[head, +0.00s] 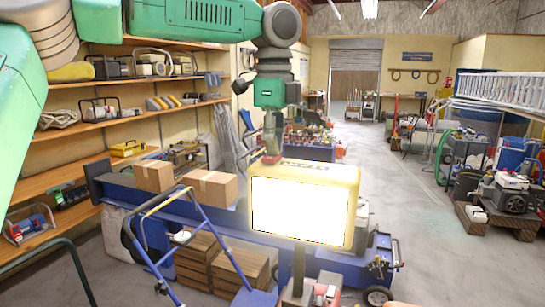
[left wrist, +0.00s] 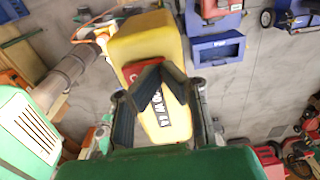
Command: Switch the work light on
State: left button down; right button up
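The work light (head: 304,205) has a yellow housing and stands on a dark post. Its front panel is glowing bright white. My left gripper (head: 272,157) points down at the left part of the housing's top, fingertips at or just above it. In the left wrist view the yellow housing (left wrist: 145,45) lies under the gripper (left wrist: 150,92), whose dark fingers are together with nothing seen between them. A red switch (left wrist: 133,70) on the housing shows right beside the fingertips and is partly covered by them. Whether they touch it I cannot tell. My right gripper is not in view.
A blue handcart frame (head: 150,215) and cardboard boxes (head: 212,187) stand left of the light. Shelves (head: 110,120) with tools line the left wall. Machines (head: 508,195) stand on the right. The concrete floor (head: 400,185) between is mostly clear.

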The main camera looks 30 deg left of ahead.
pick_arm(q)
notch_tip(320, 180, up, 3)
jog(key=shift+f+p, duration=0.2)
jog(key=shift+p, duration=1.05)
jog(key=shift+r, duration=2.2)
jog(key=shift+s+f, duration=0.1)
